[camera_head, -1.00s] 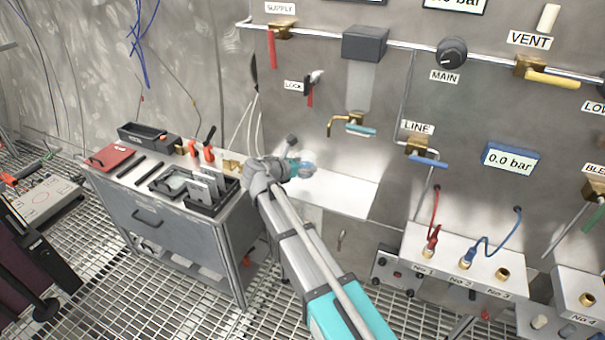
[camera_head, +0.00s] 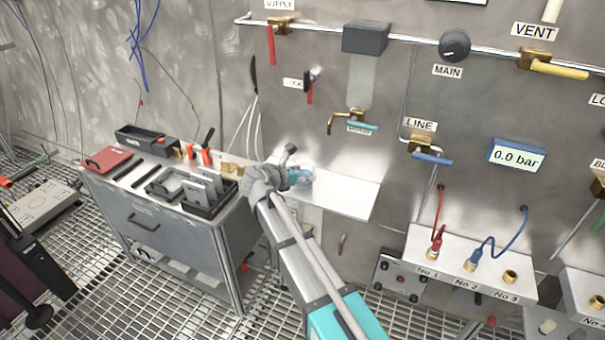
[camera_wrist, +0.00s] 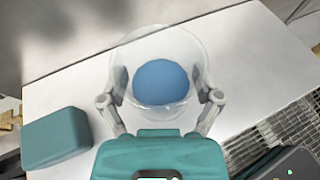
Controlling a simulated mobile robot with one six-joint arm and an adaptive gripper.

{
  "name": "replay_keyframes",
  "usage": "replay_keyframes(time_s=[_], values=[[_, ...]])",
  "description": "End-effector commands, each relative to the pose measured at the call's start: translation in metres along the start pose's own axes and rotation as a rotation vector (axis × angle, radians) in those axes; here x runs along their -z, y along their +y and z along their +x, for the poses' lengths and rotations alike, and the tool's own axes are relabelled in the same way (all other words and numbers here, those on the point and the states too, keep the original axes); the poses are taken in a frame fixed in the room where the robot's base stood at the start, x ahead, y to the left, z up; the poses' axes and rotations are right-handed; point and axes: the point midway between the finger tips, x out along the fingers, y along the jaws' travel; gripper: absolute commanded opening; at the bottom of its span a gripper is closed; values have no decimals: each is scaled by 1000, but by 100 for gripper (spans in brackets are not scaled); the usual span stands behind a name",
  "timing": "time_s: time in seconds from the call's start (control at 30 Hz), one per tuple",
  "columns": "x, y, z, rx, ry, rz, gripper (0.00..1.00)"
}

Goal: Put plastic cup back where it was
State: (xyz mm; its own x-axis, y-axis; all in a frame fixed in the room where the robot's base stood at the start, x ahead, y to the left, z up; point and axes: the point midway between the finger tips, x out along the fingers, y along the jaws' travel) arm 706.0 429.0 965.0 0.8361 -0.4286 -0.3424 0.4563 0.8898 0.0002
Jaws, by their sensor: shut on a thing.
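The clear plastic cup (camera_wrist: 160,65) is between the two fingers of my gripper (camera_wrist: 160,100) in the wrist view. A rounded blue shape (camera_wrist: 160,82) shows through it. My gripper is shut on the cup, one finger at each side. I cannot tell whether the cup's base touches the shelf. My gripper hides part of that end.
The grey tool cabinet (camera_head: 160,225) stands left of my arm, with a black tray (camera_head: 210,210) and tools on top. The spout with a blue handle (camera_head: 360,126) is on the wall above the shelf. The shelf's right part is bare. The connector box (camera_head: 460,275) is at right.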

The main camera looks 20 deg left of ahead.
Motion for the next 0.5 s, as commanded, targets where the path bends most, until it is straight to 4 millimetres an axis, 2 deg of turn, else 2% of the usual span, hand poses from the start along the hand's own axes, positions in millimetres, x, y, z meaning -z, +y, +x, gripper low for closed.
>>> replay_keyframes(time_s=[0.13,0.17,0.23,0.27,0.5], values=[[4,0,1,0,0,0,28],[4,0,1,0,0,0,84],[3,0,1,0,0,0,98],[3,0,1,0,0,0,100],[3,0,1,0,0,0,100]])
